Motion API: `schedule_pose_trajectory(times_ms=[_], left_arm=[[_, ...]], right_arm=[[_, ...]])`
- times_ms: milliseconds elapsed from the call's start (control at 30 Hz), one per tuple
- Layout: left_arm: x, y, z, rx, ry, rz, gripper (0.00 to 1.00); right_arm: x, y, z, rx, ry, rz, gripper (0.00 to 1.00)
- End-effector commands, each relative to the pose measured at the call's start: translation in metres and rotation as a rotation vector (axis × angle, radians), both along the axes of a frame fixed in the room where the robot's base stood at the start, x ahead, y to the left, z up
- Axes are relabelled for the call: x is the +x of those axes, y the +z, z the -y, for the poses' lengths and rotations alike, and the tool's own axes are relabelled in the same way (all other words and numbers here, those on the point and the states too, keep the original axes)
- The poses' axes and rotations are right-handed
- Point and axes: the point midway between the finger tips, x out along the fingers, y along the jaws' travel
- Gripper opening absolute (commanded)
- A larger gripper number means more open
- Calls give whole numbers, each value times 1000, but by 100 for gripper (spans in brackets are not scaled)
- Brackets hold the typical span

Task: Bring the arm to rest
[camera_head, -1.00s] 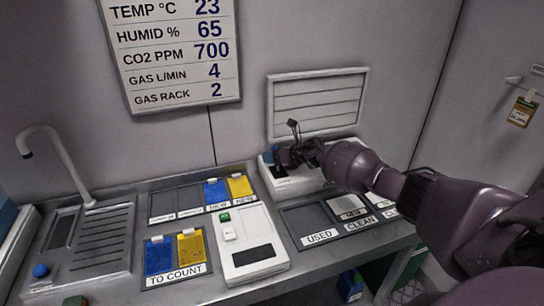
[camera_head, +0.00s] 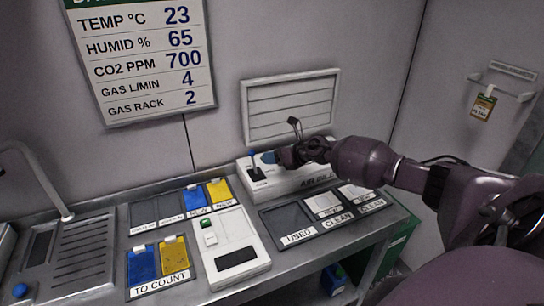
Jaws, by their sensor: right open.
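My right arm (camera_head: 365,160) comes in from the right, dark purple, and reaches across the back of the bench. Its right gripper (camera_head: 276,157) is open, small and seen from behind, over the white device (camera_head: 292,180) at the back wall. I cannot tell from this angle how high it is above the device, and I see nothing held in it. A blue knob and a black switch show on the device, left of the gripper. My left gripper is not in view.
The metal bench (camera_head: 175,292) carries a white counter unit (camera_head: 233,247), the TO COUNT tray (camera_head: 160,284) with blue and yellow cards, and the USED and CLEAN trays (camera_head: 297,238). A wall vent (camera_head: 290,106) is behind the arm. A tag (camera_head: 483,104) hangs at right.

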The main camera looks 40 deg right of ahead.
Motion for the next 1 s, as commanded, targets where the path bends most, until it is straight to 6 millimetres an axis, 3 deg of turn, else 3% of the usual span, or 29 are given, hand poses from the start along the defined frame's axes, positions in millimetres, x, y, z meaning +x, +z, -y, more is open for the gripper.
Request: schedule_pose_trajectory(times_ms=[333,433,533,700,867,1000], left_arm=[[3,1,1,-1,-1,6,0],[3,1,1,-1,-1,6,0],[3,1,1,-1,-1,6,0],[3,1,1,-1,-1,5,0],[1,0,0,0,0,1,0],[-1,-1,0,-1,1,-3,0]], right_arm=[[-1,-2,-5,18,-5,4,51],[-7,-10,-24,108,-40,20,51],[-19,-19,-56,285,-123,48,51],[-54,-31,-103,684,-369,69,51],[-99,-43,-124,1043,-662,37,51],[-147,-57,-133,1322,-957,-25,51]])
